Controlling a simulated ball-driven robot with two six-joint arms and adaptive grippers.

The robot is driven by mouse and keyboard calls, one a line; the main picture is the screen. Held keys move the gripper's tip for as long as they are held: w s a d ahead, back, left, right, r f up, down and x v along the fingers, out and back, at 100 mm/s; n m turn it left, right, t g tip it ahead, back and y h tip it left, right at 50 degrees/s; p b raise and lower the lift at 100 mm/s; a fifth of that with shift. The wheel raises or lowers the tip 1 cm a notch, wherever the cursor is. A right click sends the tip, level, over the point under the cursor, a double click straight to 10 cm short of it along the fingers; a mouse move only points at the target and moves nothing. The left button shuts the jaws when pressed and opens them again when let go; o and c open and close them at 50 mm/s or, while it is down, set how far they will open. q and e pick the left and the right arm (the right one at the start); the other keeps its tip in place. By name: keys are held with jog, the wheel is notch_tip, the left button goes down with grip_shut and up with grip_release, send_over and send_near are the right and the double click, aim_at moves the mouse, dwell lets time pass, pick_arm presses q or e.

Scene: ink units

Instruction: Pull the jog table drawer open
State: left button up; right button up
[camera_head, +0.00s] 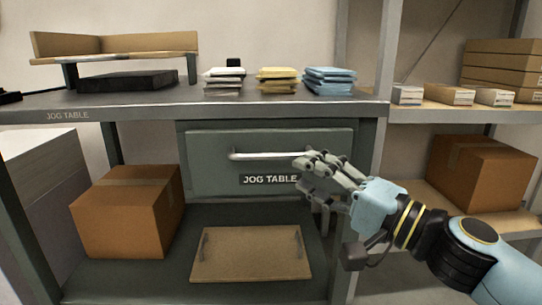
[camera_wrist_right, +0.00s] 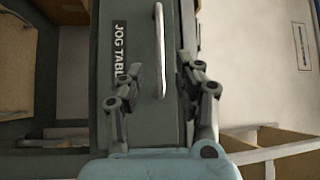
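The jog table drawer (camera_head: 215,175) has a grey-green front under the worktop and looks shut. Its pale bar handle (camera_head: 262,155) runs across the upper front, above a dark "JOG TABLE" label (camera_head: 270,179). My right gripper (camera_head: 306,175) is open at the right end of the handle and overlaps that end in the head view. In the right wrist view the handle (camera_wrist_right: 160,40) lies between the two spread fingers (camera_wrist_right: 160,75), with no finger visibly closed on it. Whether the fingers touch the drawer front is unclear. My left gripper is not in view.
The worktop (camera_head: 150,102) carries several paper stacks (camera_head: 277,80) and a wooden tray stand (camera_head: 115,45). A cardboard box (camera_head: 128,212) and a flat brown board (camera_head: 250,254) lie on the lower shelf. A shelf post (camera_head: 385,60) and boxes (camera_head: 480,172) stand on the right.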

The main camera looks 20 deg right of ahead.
aim_at(272, 157)
pick_arm(q)
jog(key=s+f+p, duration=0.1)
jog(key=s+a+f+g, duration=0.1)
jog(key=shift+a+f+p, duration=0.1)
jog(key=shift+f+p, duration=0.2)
jog(key=shift+p, duration=0.05)
pick_arm(e)
jog(key=x, duration=0.8)
jog(key=shift+w+a+f, duration=0.1)
jog(key=shift+w, duration=0.1)
jog(key=shift+c, duration=0.2)
grip_shut()
